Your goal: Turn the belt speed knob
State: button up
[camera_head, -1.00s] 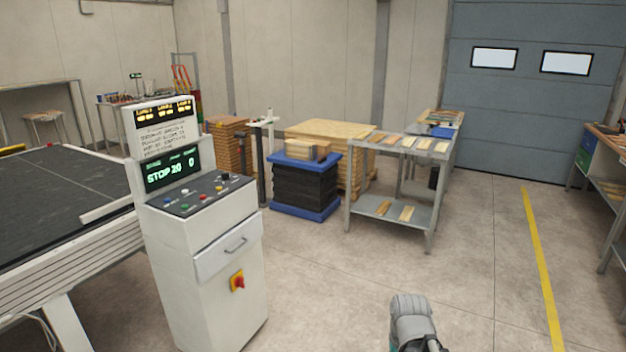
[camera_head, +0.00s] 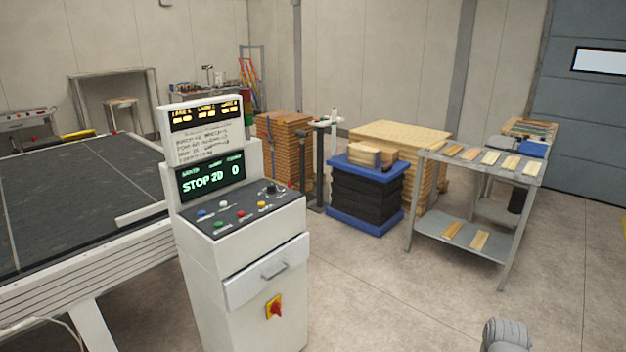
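The white control cabinet (camera_head: 250,310) stands left of centre, with a sloped dark panel (camera_head: 229,217) on top. A black knob (camera_head: 271,188) sits at the panel's upper right; I cannot read its label to tell whether it is the belt speed knob. Several coloured buttons lie to its left. A grey part of my arm (camera_head: 507,335) shows at the bottom right, well apart from the cabinet. My gripper is not in view.
A red and yellow switch (camera_head: 274,307) and a drawer handle stick out from the cabinet front. The dark conveyor table (camera_head: 80,200) adjoins it on the left. A blue-based stack (camera_head: 365,190) and a metal rack (camera_head: 480,220) stand behind right. Floor right of the cabinet is clear.

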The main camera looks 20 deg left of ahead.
aim_at(271, 188)
jog(key=u, duration=0.05)
jog(key=i, duration=0.85)
jog(key=u, duration=0.7)
jog(key=i, duration=1.25)
jog(key=u, duration=0.4)
jog(key=k, duration=0.95)
jog(key=u, duration=0.1)
jog(key=i, duration=0.6)
jog(key=u, duration=0.05)
